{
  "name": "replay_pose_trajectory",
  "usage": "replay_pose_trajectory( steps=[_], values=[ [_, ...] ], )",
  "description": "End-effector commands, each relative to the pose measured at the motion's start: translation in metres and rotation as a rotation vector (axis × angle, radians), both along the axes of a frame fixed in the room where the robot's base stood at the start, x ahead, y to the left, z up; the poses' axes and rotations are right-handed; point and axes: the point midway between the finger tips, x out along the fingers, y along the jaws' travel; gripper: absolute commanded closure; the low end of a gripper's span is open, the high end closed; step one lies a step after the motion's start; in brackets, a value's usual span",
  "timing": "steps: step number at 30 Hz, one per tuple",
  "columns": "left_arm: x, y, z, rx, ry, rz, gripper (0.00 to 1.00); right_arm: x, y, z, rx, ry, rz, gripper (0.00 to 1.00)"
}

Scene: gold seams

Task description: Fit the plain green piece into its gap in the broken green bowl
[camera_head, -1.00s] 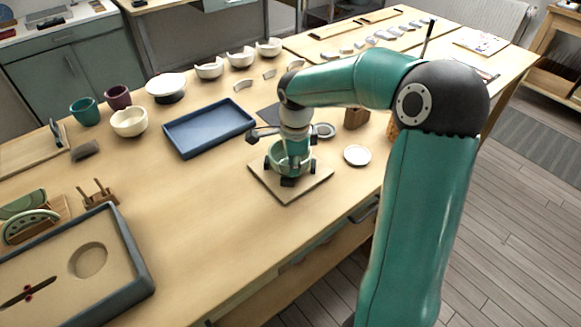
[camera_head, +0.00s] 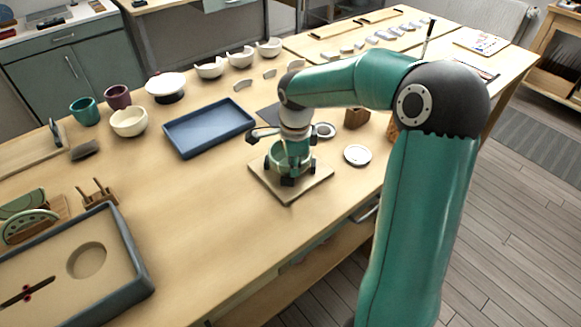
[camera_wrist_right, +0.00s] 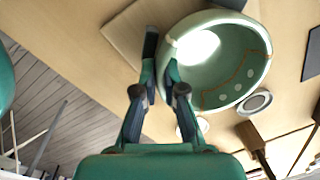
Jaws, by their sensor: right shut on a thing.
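The broken green bowl (camera_head: 276,157) stands upright on a square wooden board (camera_head: 262,184). My right gripper (camera_head: 289,177) points down at the bowl's near right side. In the wrist view its two fingers (camera_wrist_right: 161,62) are shut at the bowl's left rim, on the plain green piece (camera_wrist_right: 163,52). The piece is mostly hidden by the fingers and merges with the rim, so I cannot tell how it sits in the gap. My left gripper is out of view.
A blue tray (camera_head: 209,128) lies left of the bowl, and a white dish (camera_head: 357,155) to its right. A small ring-shaped dish (camera_head: 324,130) and a wooden block (camera_head: 356,117) stand behind. A sand-filled tray (camera_head: 125,262) is at front left. The table between is clear.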

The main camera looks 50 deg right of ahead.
Motion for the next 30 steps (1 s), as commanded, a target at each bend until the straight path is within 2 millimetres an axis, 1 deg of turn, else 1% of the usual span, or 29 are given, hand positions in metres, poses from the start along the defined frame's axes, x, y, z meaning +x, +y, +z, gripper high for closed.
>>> replay_pose_trajectory(
  steps=[12,13,18,24,25,29,30],
  values=[
    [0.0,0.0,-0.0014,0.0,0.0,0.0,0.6,0.0001,0.0,-0.0009,0.0,0.0,0.0,1.0],
    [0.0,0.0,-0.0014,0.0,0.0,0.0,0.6,0.0001,0.0,-0.0009,0.0,0.0,0.0,0.89],
    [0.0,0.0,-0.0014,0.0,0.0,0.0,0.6,0.0001,-0.0001,-0.001,0.0,0.0,0.0,0.62],
    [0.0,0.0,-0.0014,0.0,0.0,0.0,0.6,0.0,0.0,-0.001,0.0,0.0,0.0,0.62],
    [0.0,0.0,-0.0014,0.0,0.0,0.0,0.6,0.0,0.0,-0.001,0.0,0.0,0.0,0.58],
    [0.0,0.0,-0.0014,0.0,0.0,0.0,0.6,0.0,0.0,-0.001,0.0,0.0,0.0,0.37],
    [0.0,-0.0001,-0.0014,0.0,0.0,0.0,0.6,0.0,0.0,-0.001,0.0,0.0,0.0,0.36]
  ],
)
